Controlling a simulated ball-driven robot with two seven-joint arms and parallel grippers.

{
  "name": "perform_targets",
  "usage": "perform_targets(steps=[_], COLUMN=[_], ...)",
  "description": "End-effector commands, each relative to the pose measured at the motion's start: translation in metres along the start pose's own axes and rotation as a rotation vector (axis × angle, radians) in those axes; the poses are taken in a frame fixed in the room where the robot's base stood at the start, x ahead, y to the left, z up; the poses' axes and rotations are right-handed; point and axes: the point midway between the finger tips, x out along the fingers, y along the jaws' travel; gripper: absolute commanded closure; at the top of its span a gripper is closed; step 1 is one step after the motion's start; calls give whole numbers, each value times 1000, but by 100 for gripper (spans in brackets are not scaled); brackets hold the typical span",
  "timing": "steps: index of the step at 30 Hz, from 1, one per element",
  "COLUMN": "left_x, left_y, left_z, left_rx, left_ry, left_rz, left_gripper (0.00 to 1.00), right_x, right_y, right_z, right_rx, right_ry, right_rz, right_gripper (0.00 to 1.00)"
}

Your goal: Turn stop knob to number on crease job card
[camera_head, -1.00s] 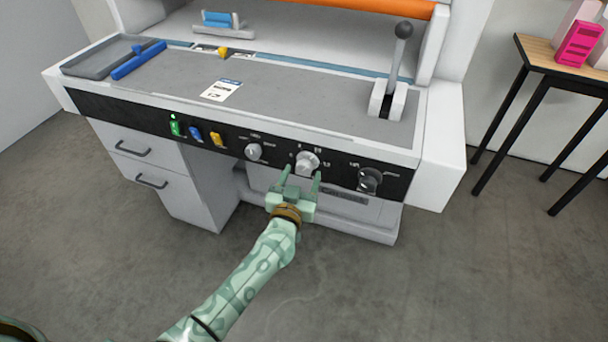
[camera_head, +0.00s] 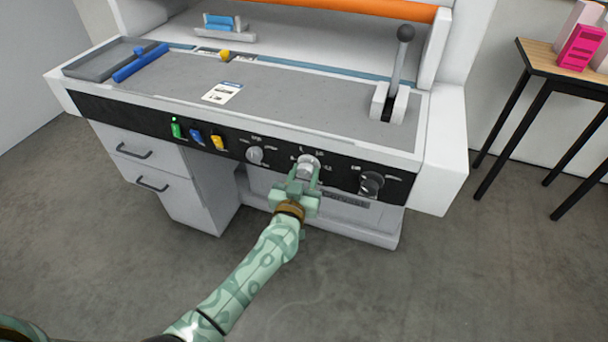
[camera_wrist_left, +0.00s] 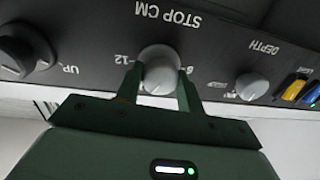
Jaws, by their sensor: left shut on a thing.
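The stop knob (camera_head: 308,160) is a light grey round knob on the black front panel of the machine. In the left wrist view the stop knob (camera_wrist_left: 160,66) sits below upside-down "STOP CM" lettering, with scale marks beside it. My left gripper (camera_head: 305,175) is shut on the knob, one finger on each side, also seen in the wrist view (camera_wrist_left: 160,85). The knob's pointer direction cannot be told. The job card (camera_head: 222,93) is a small white card on the grey bed; its print is too small to read. My right gripper is not in view.
The depth knob (camera_head: 255,155) is left of the stop knob, and a dark knob (camera_head: 370,184) is right. Green, blue and yellow switches (camera_head: 196,136) are further left. A lever (camera_head: 398,62) stands at the bed's right. A side table (camera_head: 540,58) stands apart.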

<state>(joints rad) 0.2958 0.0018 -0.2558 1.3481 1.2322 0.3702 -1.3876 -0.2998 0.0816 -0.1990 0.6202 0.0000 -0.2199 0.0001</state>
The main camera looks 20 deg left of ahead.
Motion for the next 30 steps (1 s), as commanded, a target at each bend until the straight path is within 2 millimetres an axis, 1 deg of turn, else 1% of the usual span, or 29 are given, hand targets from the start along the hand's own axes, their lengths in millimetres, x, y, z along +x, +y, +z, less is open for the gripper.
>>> perform_targets(steps=[8,18,30], left_x=[0,0,0], left_y=[0,0,-1], left_z=[-3,-3,-2], left_rx=[-156,-469,-847], left_ry=[-15,-44,-80], left_rz=[1,2,3], left_gripper=[85,85,85], right_x=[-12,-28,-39], right_y=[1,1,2], right_z=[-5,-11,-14], right_rx=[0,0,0], right_ry=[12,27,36], right_rz=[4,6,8], right_gripper=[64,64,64])
